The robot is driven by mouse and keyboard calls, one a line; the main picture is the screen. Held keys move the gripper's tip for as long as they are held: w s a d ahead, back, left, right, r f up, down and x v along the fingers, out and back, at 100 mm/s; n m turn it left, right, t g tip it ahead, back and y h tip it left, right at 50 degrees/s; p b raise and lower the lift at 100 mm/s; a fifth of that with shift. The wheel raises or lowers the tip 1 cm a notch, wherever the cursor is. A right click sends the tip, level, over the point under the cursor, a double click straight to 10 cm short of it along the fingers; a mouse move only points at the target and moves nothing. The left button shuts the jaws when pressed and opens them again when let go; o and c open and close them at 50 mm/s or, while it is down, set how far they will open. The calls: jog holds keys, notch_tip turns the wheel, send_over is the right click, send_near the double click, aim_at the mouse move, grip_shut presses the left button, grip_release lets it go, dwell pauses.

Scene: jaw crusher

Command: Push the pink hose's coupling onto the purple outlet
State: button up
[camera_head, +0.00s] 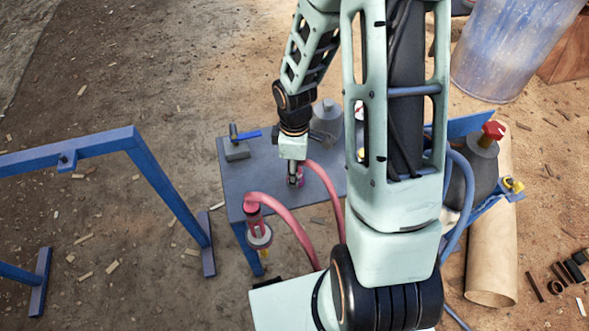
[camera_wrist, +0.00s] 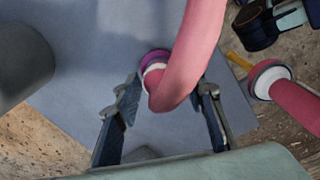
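The pink hose (camera_wrist: 190,50) bends down between my gripper's fingers in the wrist view. Its lower end meets a white band and a purple-magenta ring (camera_wrist: 152,57) over the table; I cannot tell whether ring and hose are joined or only overlap. My gripper (camera_wrist: 168,105) is open, with one finger on each side of the hose and a gap at the left finger. In the head view my gripper (camera_head: 295,182) points down over the table, with magenta beside it. A second pink hose end (camera_head: 254,207) with a pale collar is near the table's front-left corner, also in the wrist view (camera_wrist: 268,78).
A blue frame (camera_head: 165,185) stands left. A red-capped grey vessel (camera_head: 483,155) and a tan cylinder (camera_head: 490,255) are right.

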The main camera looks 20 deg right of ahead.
dwell(0.3)
notch_tip(320, 180, up, 12)
dwell(0.6)
dwell(0.3)
